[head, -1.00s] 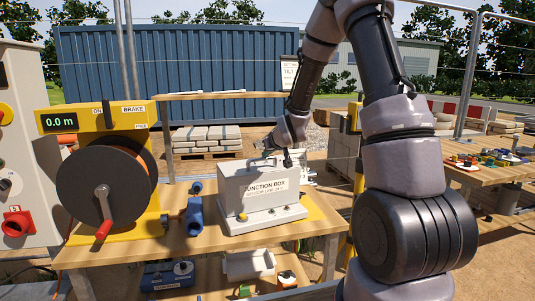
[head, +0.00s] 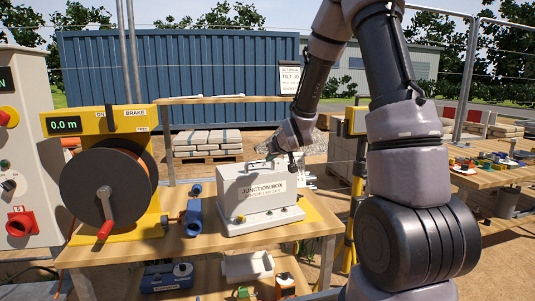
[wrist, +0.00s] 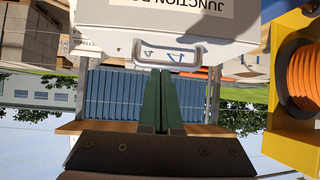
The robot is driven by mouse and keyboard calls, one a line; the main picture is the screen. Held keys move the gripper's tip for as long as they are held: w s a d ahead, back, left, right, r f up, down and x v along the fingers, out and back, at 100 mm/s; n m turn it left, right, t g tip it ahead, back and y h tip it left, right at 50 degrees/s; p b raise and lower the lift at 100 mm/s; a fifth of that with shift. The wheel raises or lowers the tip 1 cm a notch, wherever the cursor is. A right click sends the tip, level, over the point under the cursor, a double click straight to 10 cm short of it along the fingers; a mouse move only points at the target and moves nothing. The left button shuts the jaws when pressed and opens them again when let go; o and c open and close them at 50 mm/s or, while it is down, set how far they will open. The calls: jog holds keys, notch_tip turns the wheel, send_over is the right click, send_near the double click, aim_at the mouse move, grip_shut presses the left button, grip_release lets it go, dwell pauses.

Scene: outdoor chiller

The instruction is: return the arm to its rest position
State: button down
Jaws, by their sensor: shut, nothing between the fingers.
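My arm rises at the right of the head view and bends down toward the work table. My gripper (head: 272,152) is just above and behind the top of the grey junction box (head: 258,193), partly hidden by my own wrist. In the wrist view, which is upside down, the green fingers of my gripper (wrist: 164,72) are pressed together with nothing between them. Their tips appear close to the handle (wrist: 168,53) on the junction box. I cannot tell whether they touch it.
A yellow cable reel stand (head: 75,124) with a black reel is left of the box. A second table (head: 505,182) with small coloured parts is at the right. A blue container (head: 180,75) stands behind.

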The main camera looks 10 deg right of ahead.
jog(key=s+r+m+g, duration=0.1)
jog(key=s+r+m, duration=0.1)
jog(key=s+r, duration=0.4)
jog(key=s+d+r+m+g, duration=0.1)
jog(key=s+r, duration=0.5)
jog(key=s, duration=1)
jog(key=s+d+r+m+g, duration=0.1)
jog(key=s+r+m+g, duration=0.1)
jog(key=s+r, duration=0.5)
jog(key=s+m, duration=0.1)
jog(key=s, duration=0.3)
jog(key=shift+d+y, duration=0.15)
jog(key=shift+y, duration=0.15)
